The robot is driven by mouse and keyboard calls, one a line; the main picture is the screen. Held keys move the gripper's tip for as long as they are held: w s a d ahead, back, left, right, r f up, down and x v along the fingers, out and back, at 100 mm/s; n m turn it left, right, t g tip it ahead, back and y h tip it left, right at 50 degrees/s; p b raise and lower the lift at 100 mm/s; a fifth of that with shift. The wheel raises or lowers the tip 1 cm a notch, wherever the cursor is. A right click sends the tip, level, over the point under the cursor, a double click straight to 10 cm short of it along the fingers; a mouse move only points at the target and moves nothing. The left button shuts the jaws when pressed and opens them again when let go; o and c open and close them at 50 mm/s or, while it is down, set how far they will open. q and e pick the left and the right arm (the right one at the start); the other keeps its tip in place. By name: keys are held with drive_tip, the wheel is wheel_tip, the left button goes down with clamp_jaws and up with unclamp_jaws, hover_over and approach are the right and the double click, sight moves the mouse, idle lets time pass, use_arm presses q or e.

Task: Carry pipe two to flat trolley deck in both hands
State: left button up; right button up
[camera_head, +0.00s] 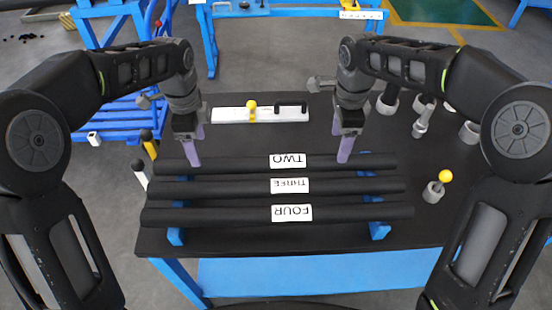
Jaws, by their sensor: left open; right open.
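Pipe two (245,163) is a long black pipe with a white label reading TWO, upside down in the head view. It lies at the back of a row of three pipes on the black table. My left gripper (194,162) is open, its purple fingers pointing down at the left part of pipe two. My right gripper (345,158) is open, its fingers pointing down at the right part of pipe two. I cannot tell whether the fingers touch the pipe. No flat trolley deck can be made out for certain; a blue slatted frame (112,118) stands at the left.
Pipe three (230,187) and pipe four (225,215) lie parallel in front, on blue supports (378,230). A white plate with a yellow knob (285,113) lies behind. Several grey fittings (421,125) and a yellow-topped piece (433,192) stand at the right of the table (430,225).

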sight(202, 160)
use_arm(q)
drive_tip(key=shift+w+f, duration=0.1)
drive_tip(key=shift+f, duration=3.85)
use_arm(e)
drive_tip(key=shift+w+f, duration=0.1)
drive_tip(key=shift+f, duration=3.85)
use_arm(q)
clamp_jaws()
use_arm(e)
clamp_jaws()
use_arm(q)
drive_tip(key=shift+r, duration=0.1)
use_arm(e)
drive_tip(key=shift+r, duration=0.1)
